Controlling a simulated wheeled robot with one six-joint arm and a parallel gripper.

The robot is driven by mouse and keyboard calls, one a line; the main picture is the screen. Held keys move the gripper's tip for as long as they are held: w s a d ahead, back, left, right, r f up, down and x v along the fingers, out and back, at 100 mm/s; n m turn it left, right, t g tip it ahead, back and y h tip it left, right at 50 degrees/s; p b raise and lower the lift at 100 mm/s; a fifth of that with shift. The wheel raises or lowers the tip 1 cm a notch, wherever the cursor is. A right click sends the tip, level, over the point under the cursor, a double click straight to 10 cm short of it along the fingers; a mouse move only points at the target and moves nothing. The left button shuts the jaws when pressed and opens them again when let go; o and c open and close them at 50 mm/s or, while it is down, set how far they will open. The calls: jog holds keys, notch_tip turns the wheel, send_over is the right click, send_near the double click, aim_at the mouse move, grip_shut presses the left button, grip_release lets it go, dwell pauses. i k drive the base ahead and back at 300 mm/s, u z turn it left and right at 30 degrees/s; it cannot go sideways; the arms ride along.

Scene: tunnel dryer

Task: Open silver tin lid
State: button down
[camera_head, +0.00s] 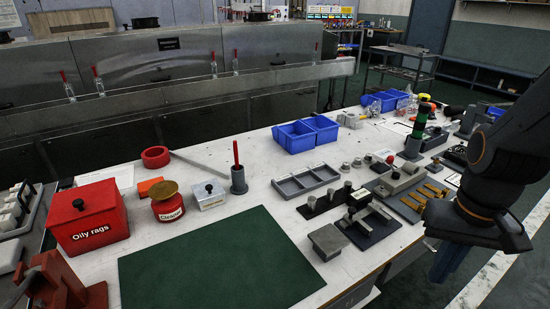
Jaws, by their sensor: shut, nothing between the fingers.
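The silver tin (208,195) is a small box with a white label on its front. It stands on the white workbench between the red round can and the dark holder with the red rod. Its lid (207,187) has a black knob and lies on top of the tin, looking closed. My dark arm hangs at the right edge, over the bench's right end, far from the tin.
The red "Oily rags" box (90,217) and the red can with a brass top (168,201) stand left of the tin. A green mat (220,264) lies in front. A grey divided tray (305,181) and blue bins (305,134) are to the right. Fixtures crowd the bench's right side.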

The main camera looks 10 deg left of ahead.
aim_at(203, 191)
jog(key=z, duration=0.3)
jog(key=k, duration=1.1)
jog(key=u, duration=1.8)
jog(key=i, duration=0.5)
jog(key=z, duration=0.1)
